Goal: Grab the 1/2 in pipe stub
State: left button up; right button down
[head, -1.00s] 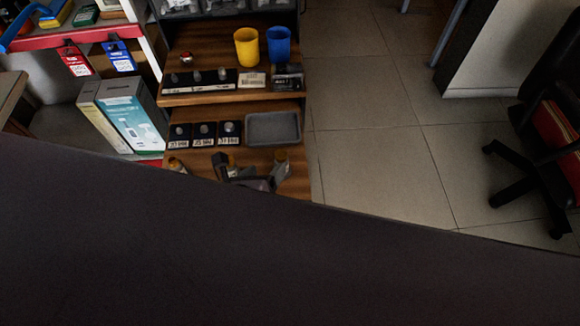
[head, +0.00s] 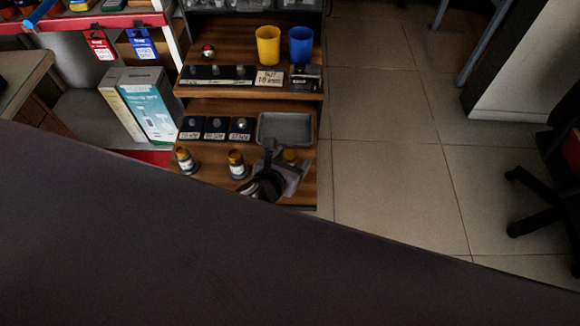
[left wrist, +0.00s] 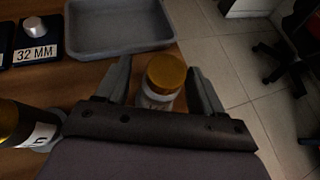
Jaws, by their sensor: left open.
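Three short brass-topped stubs with pale labels stand in a row on the lower wooden shelf: a left one (head: 185,161), a middle one (head: 236,166) and a right one (head: 290,156). Their sizes cannot be read, so I cannot tell which is the 1/2 in pipe stub. My left gripper (head: 287,161) is open at the right stub and partly hides it. In the left wrist view, this stub's brass top (left wrist: 166,72) stands upright between the spread fingers, and its lower part is hidden by the gripper. My right gripper is not in view.
A grey tray (head: 286,126) lies just behind the right stub. Dark size blocks (head: 214,128) stand left of it, one marked 32 MM. Yellow (head: 268,46) and blue (head: 301,45) cups stand on the shelf above. Open tiled floor (head: 385,150) lies to the right.

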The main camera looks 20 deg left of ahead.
pick_arm(q)
jog(key=shift+w+f, duration=0.3)
jog(key=shift+w, duration=0.3)
jog(key=c, duration=1.2)
jog(key=shift+d+r, duration=0.1)
grip_shut()
jog(key=shift+r, duration=0.1)
